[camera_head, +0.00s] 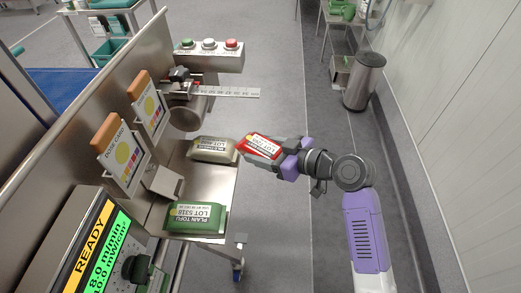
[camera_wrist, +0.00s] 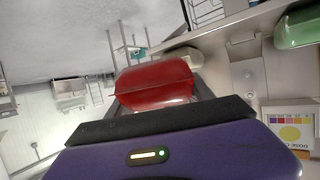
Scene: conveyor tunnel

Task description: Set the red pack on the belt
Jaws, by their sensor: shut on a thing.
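The red pack (camera_head: 262,146) has a white label with LOT lettering. My gripper (camera_head: 270,151) is shut on it and holds it out past the right edge of the steel shelf, beside the beige pack. In the wrist view the red pack (camera_wrist: 156,86) shows just beyond the dark jaw. The blue belt (camera_head: 62,85) lies at the upper left, behind the steel side wall, which hides part of it.
A beige pack (camera_head: 213,150) and a green pack (camera_head: 197,217) lie on the steel shelf (camera_head: 212,180). Card holders (camera_head: 148,107), a ruler arm (camera_head: 228,91) and a button box (camera_head: 209,56) stick out along the wall. A bin (camera_head: 364,82) stands on the floor at right.

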